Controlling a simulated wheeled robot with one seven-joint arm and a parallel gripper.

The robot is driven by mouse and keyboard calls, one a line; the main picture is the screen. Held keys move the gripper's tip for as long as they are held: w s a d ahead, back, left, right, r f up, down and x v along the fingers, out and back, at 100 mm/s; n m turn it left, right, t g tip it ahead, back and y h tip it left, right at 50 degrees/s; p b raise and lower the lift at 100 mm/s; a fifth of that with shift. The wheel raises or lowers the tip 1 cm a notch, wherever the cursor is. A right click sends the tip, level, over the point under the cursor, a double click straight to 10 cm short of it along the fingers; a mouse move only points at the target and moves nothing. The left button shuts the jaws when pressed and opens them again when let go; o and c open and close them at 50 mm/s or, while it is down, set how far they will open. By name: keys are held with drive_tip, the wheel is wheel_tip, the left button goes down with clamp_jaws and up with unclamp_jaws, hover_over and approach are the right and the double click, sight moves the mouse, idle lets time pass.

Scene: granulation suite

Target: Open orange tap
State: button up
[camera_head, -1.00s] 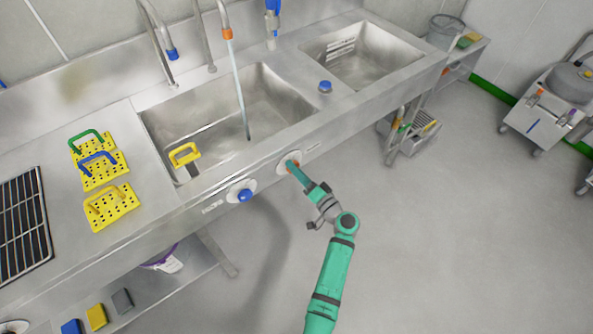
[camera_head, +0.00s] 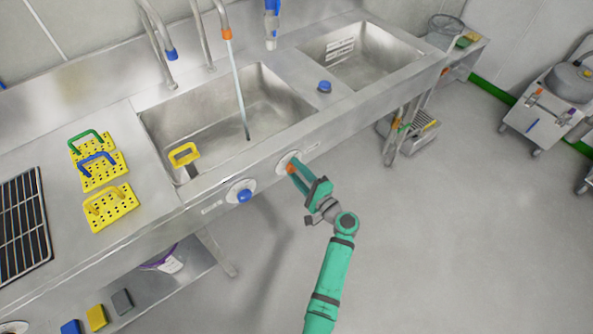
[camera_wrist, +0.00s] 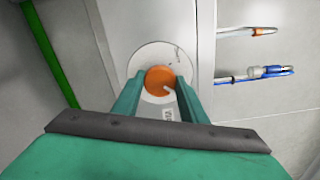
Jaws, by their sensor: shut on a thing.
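The orange tap knob (camera_wrist: 160,80) sits on a round white plate on the sink's front panel. In the head view the orange knob (camera_head: 291,168) shows between the fingertips. My gripper (camera_head: 293,170) is shut on the knob, with one finger on either side of it; the fingers also show in the wrist view (camera_wrist: 158,92).
A blue knob (camera_head: 244,196) is on the same panel, left of the orange one. Yellow perforated blocks with handles (camera_head: 112,207) lie on the left counter. The floor right of my arm is clear.

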drive_tip(key=shift+m, duration=0.3)
drive_tip(key=o, duration=1.1)
drive_tip(key=shift+w, duration=0.1)
drive_tip(key=shift+c, duration=0.2)
drive_tip(key=shift+s+d, duration=0.1)
drive_tip(key=shift+s, duration=0.2)
drive_tip(key=v, duration=1)
drive_tip(key=shift+d, duration=0.15)
